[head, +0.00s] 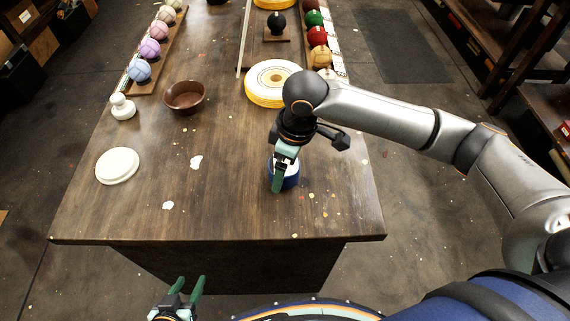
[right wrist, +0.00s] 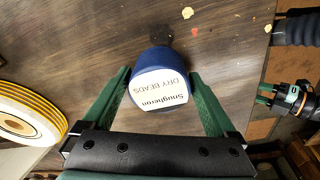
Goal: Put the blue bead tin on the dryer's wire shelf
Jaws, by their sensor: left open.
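The blue bead tin (head: 291,182) stands near the front right of the wooden table. In the right wrist view the tin (right wrist: 160,62) shows a white top lettered "DRY BEADS". My right gripper (head: 278,178) reaches down over it, one green finger on each side. The fingertips lie very close to the tin's sides; I cannot tell whether they grip it. My left gripper (head: 188,286) is open and empty, in front of the table's front edge. It also shows in the right wrist view (right wrist: 262,94). No dryer or wire shelf is recognisable.
A brown bowl (head: 184,97), a white knobbed piece (head: 122,107), a round white disc (head: 118,166) and yellow-edged white rolls (head: 272,82) stand on the table. Several coloured balls line wooden racks (head: 155,55) at the back. The front middle is mostly clear apart from scraps.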

